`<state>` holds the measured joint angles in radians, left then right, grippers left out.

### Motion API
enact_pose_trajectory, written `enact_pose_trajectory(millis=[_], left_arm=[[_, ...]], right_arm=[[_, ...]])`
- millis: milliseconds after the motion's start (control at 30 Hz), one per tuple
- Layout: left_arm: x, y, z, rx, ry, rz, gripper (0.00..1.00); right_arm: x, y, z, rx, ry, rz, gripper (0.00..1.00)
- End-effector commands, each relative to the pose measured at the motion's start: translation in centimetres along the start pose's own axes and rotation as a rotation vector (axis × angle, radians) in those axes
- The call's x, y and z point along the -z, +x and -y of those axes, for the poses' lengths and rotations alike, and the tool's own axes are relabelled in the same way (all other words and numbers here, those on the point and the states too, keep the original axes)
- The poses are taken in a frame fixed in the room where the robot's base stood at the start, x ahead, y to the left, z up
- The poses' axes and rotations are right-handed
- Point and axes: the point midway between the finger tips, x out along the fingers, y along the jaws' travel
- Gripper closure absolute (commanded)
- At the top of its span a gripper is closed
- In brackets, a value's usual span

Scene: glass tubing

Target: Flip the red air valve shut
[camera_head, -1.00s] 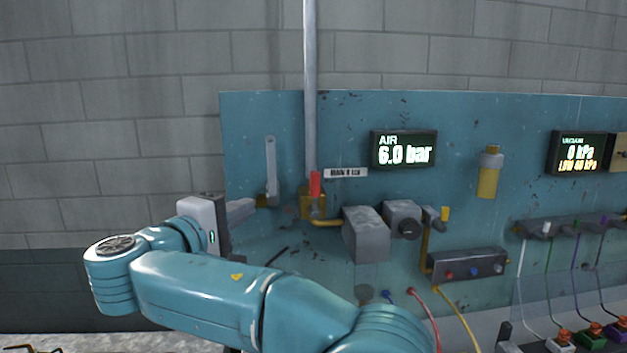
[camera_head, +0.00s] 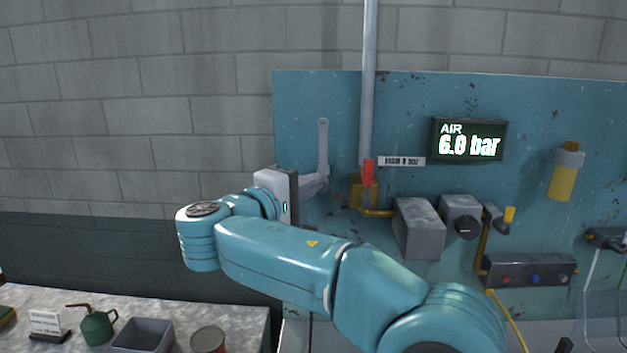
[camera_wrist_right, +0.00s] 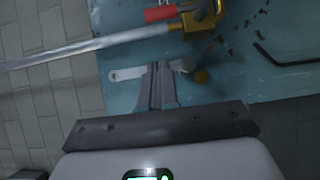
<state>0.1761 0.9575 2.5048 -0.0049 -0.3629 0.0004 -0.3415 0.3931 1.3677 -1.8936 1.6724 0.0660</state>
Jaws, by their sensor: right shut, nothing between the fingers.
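The red air valve handle (camera_head: 367,172) stands upright on a brass valve body (camera_head: 357,194) at the foot of a grey vertical pipe. In the right wrist view, the red handle (camera_wrist_right: 160,14) lies along the pipe at the top. My right gripper (camera_head: 322,182) is shut and empty, left of the red handle and apart from it. Its fingers (camera_wrist_right: 157,75) are in front of the lower part of a pale grey lever (camera_head: 323,142) and hide its base in the head view. I cannot tell whether they touch the lever. My left gripper is not in view.
The blue panel (camera_head: 400,110) carries a display (camera_head: 468,139) reading AIR 6.0 bar. A grey box (camera_head: 418,228) and regulator knob (camera_head: 467,227) sit right of the valve. A bench at lower left holds a green oil can (camera_head: 97,327) and grey tray (camera_head: 143,335).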

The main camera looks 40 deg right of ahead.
Motion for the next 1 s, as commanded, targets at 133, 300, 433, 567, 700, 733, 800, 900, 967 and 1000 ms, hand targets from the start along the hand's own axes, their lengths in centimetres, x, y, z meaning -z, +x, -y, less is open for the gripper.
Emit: enact_pose_trajectory(millis=[133, 300, 433, 567, 700, 733, 800, 900, 967, 1000], left_arm=[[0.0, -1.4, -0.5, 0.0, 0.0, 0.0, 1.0], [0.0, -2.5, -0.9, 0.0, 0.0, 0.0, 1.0], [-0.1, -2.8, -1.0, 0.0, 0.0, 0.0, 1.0], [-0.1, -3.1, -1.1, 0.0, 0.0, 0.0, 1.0], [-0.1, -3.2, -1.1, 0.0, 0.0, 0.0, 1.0], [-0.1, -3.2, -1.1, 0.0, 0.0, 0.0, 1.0], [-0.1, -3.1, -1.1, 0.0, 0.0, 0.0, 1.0], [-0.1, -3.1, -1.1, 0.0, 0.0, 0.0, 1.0], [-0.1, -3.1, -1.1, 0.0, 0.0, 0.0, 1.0], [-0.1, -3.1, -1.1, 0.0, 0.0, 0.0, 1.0]], right_arm=[[-0.1, 3.6, -0.4, 0.001, -0.003, 0.005, 1.0], [-0.2, 7.3, -0.4, 0.0, -0.003, 0.005, 1.0], [-1.7, 8.8, -0.2, 0.0, -0.002, 0.003, 1.0], [-2.5, 9.6, -0.2, -0.001, -0.001, 0.001, 1.0], [-2.9, 9.9, 0.0, -0.001, -0.002, 0.0, 1.0], [-2.9, 10.0, 0.0, -0.001, -0.002, 0.0, 1.0], [-2.9, 10.0, 0.0, -0.001, -0.001, 0.0, 1.0], [-2.9, 9.9, 0.0, -0.001, -0.001, 0.0, 1.0], [-2.9, 9.9, 0.0, -0.001, -0.001, 0.0, 1.0], [-2.9, 9.9, 0.0, 0.0, -0.001, 0.0, 1.0]])
